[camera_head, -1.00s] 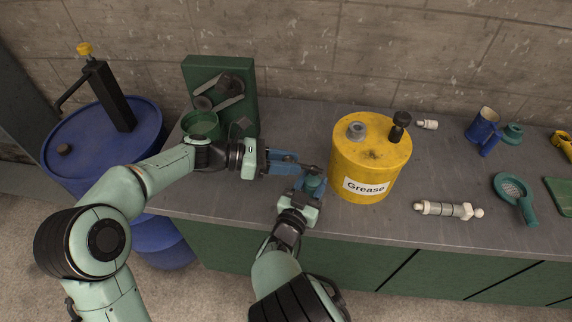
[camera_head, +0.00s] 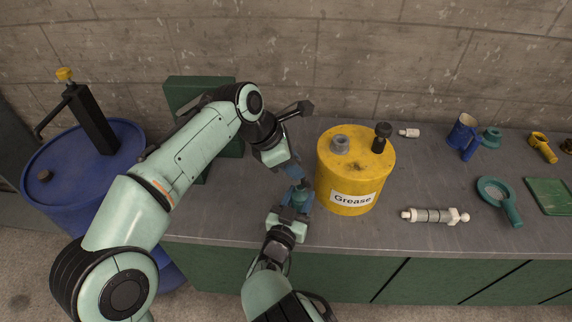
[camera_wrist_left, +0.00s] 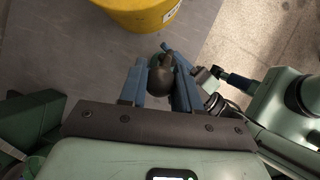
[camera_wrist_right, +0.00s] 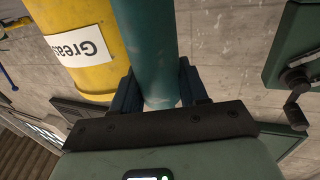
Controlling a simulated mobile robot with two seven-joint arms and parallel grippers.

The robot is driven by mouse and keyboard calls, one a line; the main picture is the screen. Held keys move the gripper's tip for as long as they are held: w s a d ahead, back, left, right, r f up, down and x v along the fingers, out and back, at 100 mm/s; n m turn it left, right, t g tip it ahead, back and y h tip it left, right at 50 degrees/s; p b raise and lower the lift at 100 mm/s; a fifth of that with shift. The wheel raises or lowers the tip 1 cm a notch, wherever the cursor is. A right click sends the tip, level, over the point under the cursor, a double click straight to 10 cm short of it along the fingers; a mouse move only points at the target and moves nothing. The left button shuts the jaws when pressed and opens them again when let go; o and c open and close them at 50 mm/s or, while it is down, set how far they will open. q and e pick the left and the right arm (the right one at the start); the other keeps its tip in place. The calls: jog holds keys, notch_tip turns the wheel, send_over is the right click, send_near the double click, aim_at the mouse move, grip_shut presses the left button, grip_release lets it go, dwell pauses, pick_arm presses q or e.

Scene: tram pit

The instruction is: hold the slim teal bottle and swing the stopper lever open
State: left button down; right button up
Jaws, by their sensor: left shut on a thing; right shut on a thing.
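The slim teal bottle (camera_head: 301,195) stands on the grey bench just left of the grease drum, mostly hidden by my grippers. My right gripper (camera_head: 296,200) is shut on its body from the front; the right wrist view shows the teal bottle (camera_wrist_right: 148,45) between the blue fingers. My left gripper (camera_head: 293,172) is above and behind, angled down at the bottle's top. In the left wrist view a dark, rounded stopper lever (camera_wrist_left: 161,75) lies between its blue fingers. In the head view that gripper covers the lever, so its angle cannot be told.
The yellow grease drum (camera_head: 355,170) stands close right of the bottle. A green box (camera_head: 192,92) is behind my left arm, and a blue barrel (camera_head: 75,155) is at left.

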pick_arm(q)
jog(key=shift+d+r+y, duration=0.15)
jog(key=shift+d+y, duration=0.35)
jog(key=shift+y, duration=0.2)
jog(key=c, duration=0.8)
grip_release()
jog(key=v, duration=1.2)
pick_arm(e)
jog(key=o, duration=1.4)
jog(key=shift+c, duration=0.2)
